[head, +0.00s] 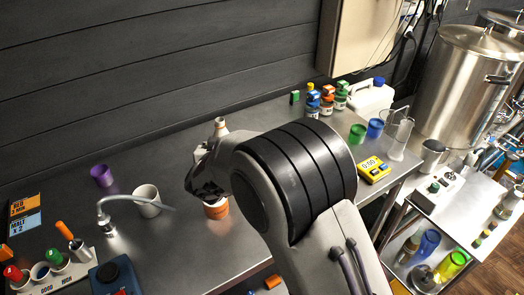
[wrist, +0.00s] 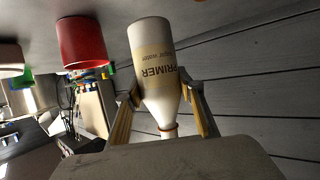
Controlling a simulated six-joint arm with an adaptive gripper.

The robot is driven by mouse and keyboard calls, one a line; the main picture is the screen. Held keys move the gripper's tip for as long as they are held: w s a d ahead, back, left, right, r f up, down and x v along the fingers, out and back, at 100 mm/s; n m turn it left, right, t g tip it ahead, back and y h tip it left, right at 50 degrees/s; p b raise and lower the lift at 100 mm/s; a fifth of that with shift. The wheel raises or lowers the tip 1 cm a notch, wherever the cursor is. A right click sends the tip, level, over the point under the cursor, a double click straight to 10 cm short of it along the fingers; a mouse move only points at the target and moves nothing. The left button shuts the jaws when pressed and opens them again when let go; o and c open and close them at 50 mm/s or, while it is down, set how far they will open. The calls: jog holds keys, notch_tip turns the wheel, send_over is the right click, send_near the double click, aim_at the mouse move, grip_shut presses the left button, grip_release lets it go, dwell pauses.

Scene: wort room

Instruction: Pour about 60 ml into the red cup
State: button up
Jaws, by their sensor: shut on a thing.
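My gripper (wrist: 160,103) is shut on a cream bottle (wrist: 150,40) with a tan label reading PRIMER. The wrist view is upside down, so the bottle stands roughly upright, neck up. In the head view its neck (head: 220,126) shows above my gripper (head: 205,182); its lower body is hidden. The red cup (wrist: 82,42) stands beside the bottle in the wrist view, apart from it. Its inside is not visible. I cannot make out the red cup in the head view, where my arm covers part of the table. Whether the bottle touches the table is unclear.
A white mug (head: 147,200), a purple cup (head: 101,175) and a metal spout (head: 107,215) are on the left. An orange-banded container (head: 216,209) sits below my gripper.

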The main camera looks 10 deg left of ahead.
jog(key=shift+w+d+f+m+h, duration=0.1)
jog(key=shift+d+f+m+h, duration=0.1)
jog(key=shift+d, duration=0.2)
jog(key=shift+w+d+f+m+h, duration=0.1)
jog(key=shift+d+f, duration=0.05)
jog(key=shift+d, duration=0.25)
jog(key=shift+s, duration=0.1)
jog(key=shift+f, duration=0.1)
